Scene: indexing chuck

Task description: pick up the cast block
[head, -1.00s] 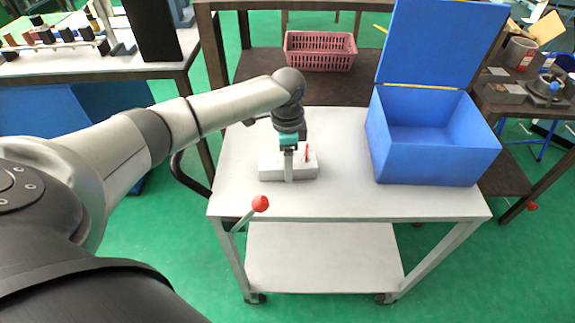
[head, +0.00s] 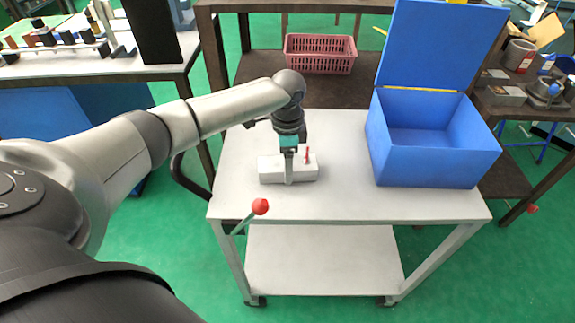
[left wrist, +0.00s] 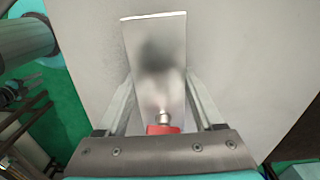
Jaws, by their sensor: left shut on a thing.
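The cast block (head: 304,172) is a pale grey, oblong block over the top of the white cart, left of the blue box. A small red-topped part (head: 307,154) stands at it. My left gripper (head: 289,178) points down with its fingers around the block and is shut on it. In the left wrist view the block (left wrist: 155,50) runs lengthwise between the two fingers (left wrist: 160,100), with a red and metal piece near the gripper's palm. I cannot tell any gap under the block. My right gripper is not in view.
The white cart top (head: 340,200) is clear around the block. A blue open-lidded box (head: 430,165) stands at its right. A red-knobbed lever (head: 260,207) rises at the front left edge. A pink basket (head: 320,65) sits on the brown table behind.

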